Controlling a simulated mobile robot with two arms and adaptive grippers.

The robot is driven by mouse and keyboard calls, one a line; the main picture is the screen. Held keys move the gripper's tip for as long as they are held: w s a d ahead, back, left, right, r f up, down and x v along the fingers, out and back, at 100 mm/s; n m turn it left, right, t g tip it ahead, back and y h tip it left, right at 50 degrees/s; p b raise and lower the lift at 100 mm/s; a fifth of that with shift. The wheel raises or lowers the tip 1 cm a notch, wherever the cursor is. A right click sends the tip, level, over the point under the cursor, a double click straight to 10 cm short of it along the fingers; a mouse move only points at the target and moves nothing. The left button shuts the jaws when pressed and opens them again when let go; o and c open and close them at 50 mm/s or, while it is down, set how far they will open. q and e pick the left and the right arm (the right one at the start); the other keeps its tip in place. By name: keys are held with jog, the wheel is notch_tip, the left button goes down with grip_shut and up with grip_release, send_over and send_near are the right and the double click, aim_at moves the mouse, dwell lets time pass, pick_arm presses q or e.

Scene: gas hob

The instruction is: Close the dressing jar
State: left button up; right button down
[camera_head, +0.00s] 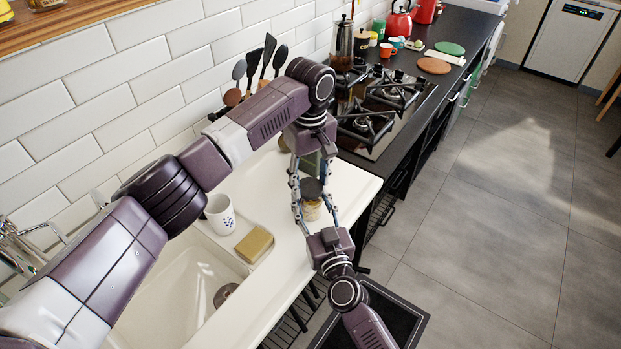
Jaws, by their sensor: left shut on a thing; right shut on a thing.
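My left gripper (311,180) comes down from above and is shut on the lid. My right gripper (315,205) reaches in from the front, with its fingers on both sides of the jar, and is shut on it. The fingers partly hide the jar and lid.
A sink with a white mug (220,213) and a sponge (254,245) lies to the left. A dark green object (310,165) stands behind the lid. The gas hob (375,115) is behind to the right, and dark utensils (267,55) stand by the tiled wall.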

pick_arm(q)
jog(key=m, duration=0.7)
jog(key=shift+c, duration=0.2)
pick_arm(e)
jog(key=shift+s+f, duration=0.1)
jog(key=shift+f, duration=0.15)
pick_arm(q)
jog(key=m, duration=0.5)
jog(key=shift+m, duration=0.3)
pick_arm(e)
jog(key=shift+a, duration=0.1)
pick_arm(q)
jog(key=m, duration=0.5)
jog(key=shift+m, duration=0.3)
jog(key=m, duration=0.6)
jog(key=shift+d+m, duration=0.1)
jog(key=shift+m, duration=0.3)
jog(key=o, duration=1.3)
jog(key=shift+f, duration=0.1)
jog(key=shift+r, duration=2.3)
